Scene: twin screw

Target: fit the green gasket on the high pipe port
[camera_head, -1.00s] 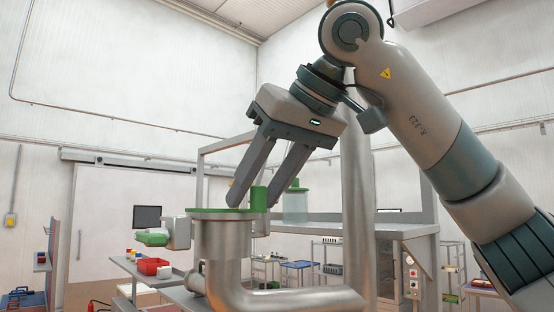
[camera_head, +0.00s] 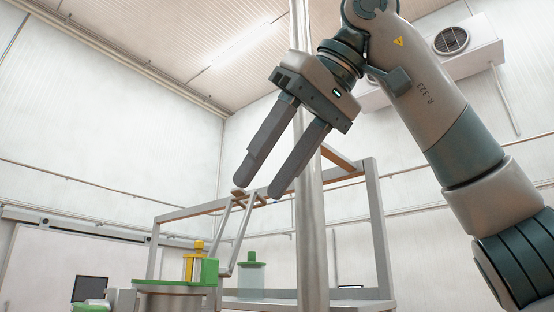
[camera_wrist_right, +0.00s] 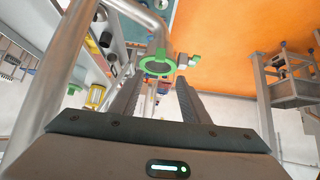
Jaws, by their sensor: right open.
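The green gasket (camera_head: 166,283) is a thin ring with an upright block tab (camera_head: 210,270). It lies flat on the top of the metal pipe port (camera_head: 172,300) at the bottom of the head view. My left gripper is not in view.
A vertical metal pipe (camera_head: 309,220) stands behind my right gripper. A metal frame (camera_head: 380,230) stands behind it, with a green-lidded clear jar (camera_head: 251,277). A yellow object (camera_head: 195,262) is behind the tab.

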